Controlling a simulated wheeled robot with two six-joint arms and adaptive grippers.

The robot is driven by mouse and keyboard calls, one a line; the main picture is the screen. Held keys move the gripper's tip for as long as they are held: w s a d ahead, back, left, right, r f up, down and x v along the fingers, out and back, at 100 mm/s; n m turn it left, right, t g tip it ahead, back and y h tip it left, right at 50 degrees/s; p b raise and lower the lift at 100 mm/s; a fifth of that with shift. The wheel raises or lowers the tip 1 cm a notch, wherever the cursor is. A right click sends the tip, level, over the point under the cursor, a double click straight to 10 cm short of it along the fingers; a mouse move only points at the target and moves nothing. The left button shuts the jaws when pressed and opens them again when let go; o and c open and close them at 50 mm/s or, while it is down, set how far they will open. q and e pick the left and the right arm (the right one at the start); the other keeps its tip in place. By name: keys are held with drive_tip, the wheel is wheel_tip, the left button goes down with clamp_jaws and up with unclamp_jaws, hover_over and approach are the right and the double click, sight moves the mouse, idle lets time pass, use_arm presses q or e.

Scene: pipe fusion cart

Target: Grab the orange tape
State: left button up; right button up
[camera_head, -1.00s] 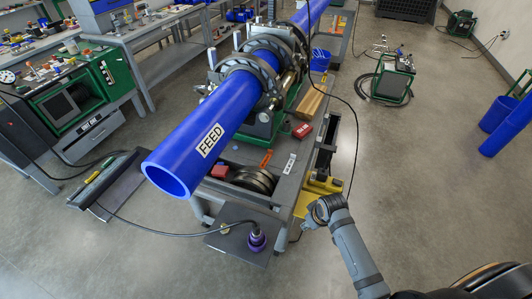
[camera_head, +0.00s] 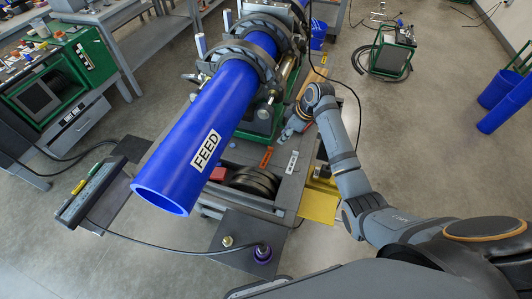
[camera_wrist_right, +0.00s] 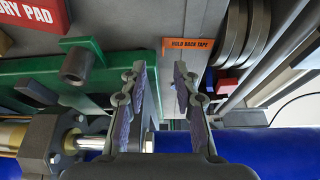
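The orange tape (camera_head: 266,157) lies on the cart, right of the blue pipe. In the right wrist view it is a flat orange strip (camera_wrist_right: 187,43) with black lettering that seems to read "HOLD BACK TAPE". My right gripper (camera_head: 289,132) is over the cart, beyond and to the right of the tape in the head view. In the wrist view its two fingers (camera_wrist_right: 160,72) are apart with nothing between them, and the tape shows past the right fingertip, not touched. My left gripper is not in view.
The large blue pipe (camera_head: 201,135) marked FEED, held in a clamp (camera_head: 240,70), runs close beside my right gripper. A red box (camera_wrist_right: 30,14) with lettering, a green frame (camera_wrist_right: 50,72) and dark rollers (camera_wrist_right: 240,35) are near the tape. A black cable (camera_head: 353,90) hangs at right.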

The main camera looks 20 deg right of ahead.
sight(273, 149)
drive_tip(key=x, duration=0.3)
drive_tip(key=shift+s+a+f, duration=0.2)
drive_tip(key=shift+a+f, duration=0.05)
drive_tip(key=shift+w+f, duration=0.15)
drive_tip(key=shift+f, duration=0.1)
drive_tip(key=shift+w+f+p, duration=0.1)
drive_tip(key=shift+p, duration=0.2)
drive_tip(key=x, duration=0.2)
drive_tip(key=p+x, duration=0.1)
drive_tip(key=x, duration=0.1)
drive_tip(key=shift+a+f, duration=0.15)
drive_tip(key=shift+f, duration=0.35)
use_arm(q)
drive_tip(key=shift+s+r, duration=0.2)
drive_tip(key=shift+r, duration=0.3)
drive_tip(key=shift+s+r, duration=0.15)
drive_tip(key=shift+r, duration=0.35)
use_arm(e)
clamp_jaws()
